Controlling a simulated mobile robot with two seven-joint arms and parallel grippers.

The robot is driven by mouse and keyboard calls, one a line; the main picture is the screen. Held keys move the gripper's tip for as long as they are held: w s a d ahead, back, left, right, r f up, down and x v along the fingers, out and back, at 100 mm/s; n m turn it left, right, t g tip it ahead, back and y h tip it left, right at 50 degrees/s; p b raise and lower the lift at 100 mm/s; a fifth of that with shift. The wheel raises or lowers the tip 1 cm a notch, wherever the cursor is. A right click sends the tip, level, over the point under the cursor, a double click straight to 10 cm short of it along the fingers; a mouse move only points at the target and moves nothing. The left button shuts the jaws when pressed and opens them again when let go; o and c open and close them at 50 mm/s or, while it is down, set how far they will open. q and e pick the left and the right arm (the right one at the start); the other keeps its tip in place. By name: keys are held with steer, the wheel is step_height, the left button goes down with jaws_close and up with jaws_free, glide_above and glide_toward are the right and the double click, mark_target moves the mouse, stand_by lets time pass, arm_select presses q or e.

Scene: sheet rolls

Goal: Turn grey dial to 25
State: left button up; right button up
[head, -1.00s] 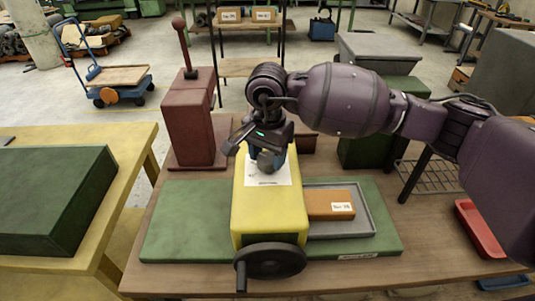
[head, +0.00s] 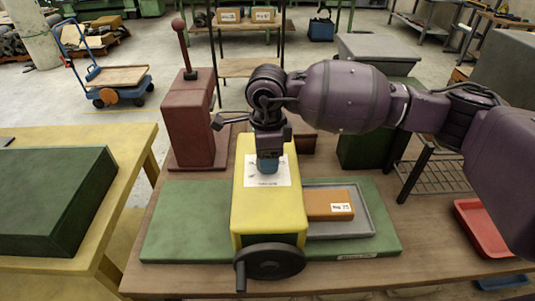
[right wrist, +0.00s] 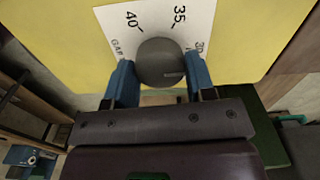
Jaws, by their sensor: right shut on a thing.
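The grey dial (right wrist: 160,62) sits on a white scale plate (right wrist: 130,20) on top of the yellow machine (head: 270,210). The right wrist view shows the numbers 40 and 35 and part of a further number at the right edge of the plate. The dial's mark is too faint to read against the scale. My right gripper (right wrist: 162,80) has its blue fingers on both sides of the dial, shut on it; in the head view it comes down onto the plate from above and hides the dial. My left gripper is not in view.
A black handwheel (head: 270,261) is on the machine's front. A grey tray (head: 362,226) with an orange box (head: 329,204) lies to the right. A dark red lever stand (head: 192,117) stands behind left. A red tray (head: 482,229) is at the table's right.

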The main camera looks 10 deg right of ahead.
steer(key=m+p, duration=0.1)
steer(key=m, duration=0.3)
steer(key=shift+r+m, duration=0.15)
steer(key=shift+m, duration=0.15)
steer(key=m+p, duration=0.1)
steer(key=m, duration=0.4)
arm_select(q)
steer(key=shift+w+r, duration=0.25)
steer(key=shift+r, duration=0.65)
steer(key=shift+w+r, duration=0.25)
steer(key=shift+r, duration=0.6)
arm_select(e)
steer(key=shift+m, duration=1.2)
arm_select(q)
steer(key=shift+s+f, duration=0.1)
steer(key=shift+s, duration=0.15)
arm_select(e)
steer(key=o, duration=0.9)
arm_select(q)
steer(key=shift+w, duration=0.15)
arm_select(e)
steer(key=shift+o, duration=0.2)
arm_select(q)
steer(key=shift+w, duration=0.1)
